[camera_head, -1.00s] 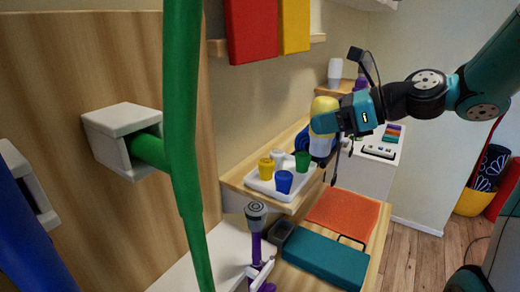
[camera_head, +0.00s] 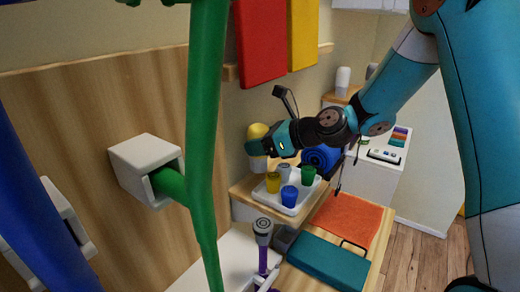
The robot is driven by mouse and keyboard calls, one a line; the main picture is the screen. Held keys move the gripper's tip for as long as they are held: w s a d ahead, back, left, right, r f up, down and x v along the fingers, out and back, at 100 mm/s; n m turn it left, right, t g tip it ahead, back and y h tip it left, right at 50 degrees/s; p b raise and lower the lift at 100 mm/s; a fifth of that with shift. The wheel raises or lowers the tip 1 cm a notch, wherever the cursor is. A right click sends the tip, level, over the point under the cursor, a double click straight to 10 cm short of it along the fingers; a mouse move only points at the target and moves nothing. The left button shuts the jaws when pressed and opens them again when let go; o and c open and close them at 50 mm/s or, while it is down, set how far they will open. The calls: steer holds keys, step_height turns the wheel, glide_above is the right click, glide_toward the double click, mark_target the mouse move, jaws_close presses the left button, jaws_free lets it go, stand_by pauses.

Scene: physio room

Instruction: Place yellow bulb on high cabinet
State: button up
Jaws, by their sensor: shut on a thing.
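The yellow bulb (camera_head: 257,131), with a white lower part, is upright in my gripper (camera_head: 262,147). My gripper is shut on it from the right and holds it in the air, above the left end of the wooden shelf top (camera_head: 241,188). The gripper covers part of the bulb's right side. At the back stands a taller wood-topped unit (camera_head: 336,99) with light cylinders on it, partly behind my arm. A white cabinet (camera_head: 370,5) shows at the top edge. I cannot tell which is the high cabinet.
A white tray (camera_head: 259,193) with yellow, blue, green and grey cups sits below the gripper. A purple-handled tool (camera_head: 263,250) stands in front. Orange (camera_head: 345,219) and teal (camera_head: 327,259) pads lie at right. A green band (camera_head: 205,120) crosses the near left.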

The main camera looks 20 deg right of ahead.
steer(key=shift+f, duration=1.4)
steer(key=shift+f, duration=0.1)
steer(key=shift+f, duration=0.1)
steer(key=o, duration=1.1)
steer(key=shift+o, duration=0.2)
